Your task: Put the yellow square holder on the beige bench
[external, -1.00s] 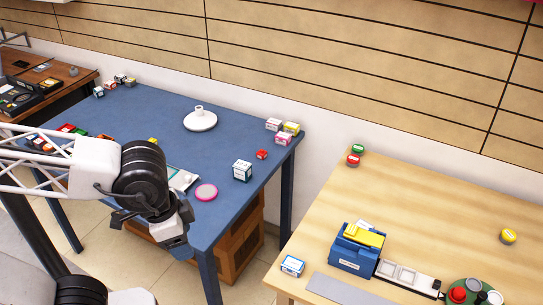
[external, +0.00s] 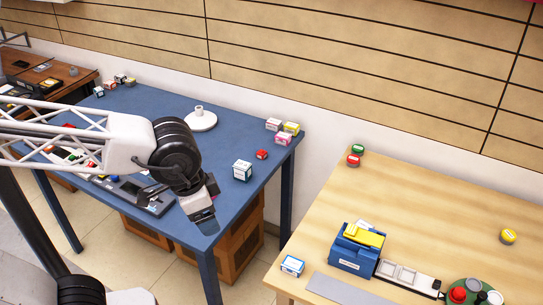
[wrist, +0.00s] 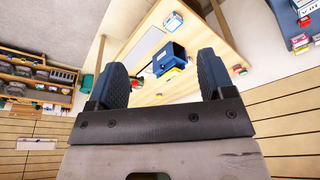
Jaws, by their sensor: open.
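The beige bench (external: 430,210) stands at the right, and its top also shows in the wrist view (wrist: 200,35). A yellow flat piece (external: 362,237) lies on top of a blue box (external: 350,262) on this bench. I cannot tell whether it is the yellow square holder; no other yellow square holder is clearly seen. My gripper (external: 203,218) hangs in front of the blue table's near right edge, left of the bench. Its fingers are apart in the wrist view (wrist: 162,72), with nothing visible between them but the distant bench and box.
The blue table (external: 225,205) carries a white round stand (external: 200,121), small boxes (external: 242,170) and a dark device (external: 150,195). A floor gap separates it from the bench. A yellow round button (external: 508,236) sits at the bench's right. The bench's middle is clear.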

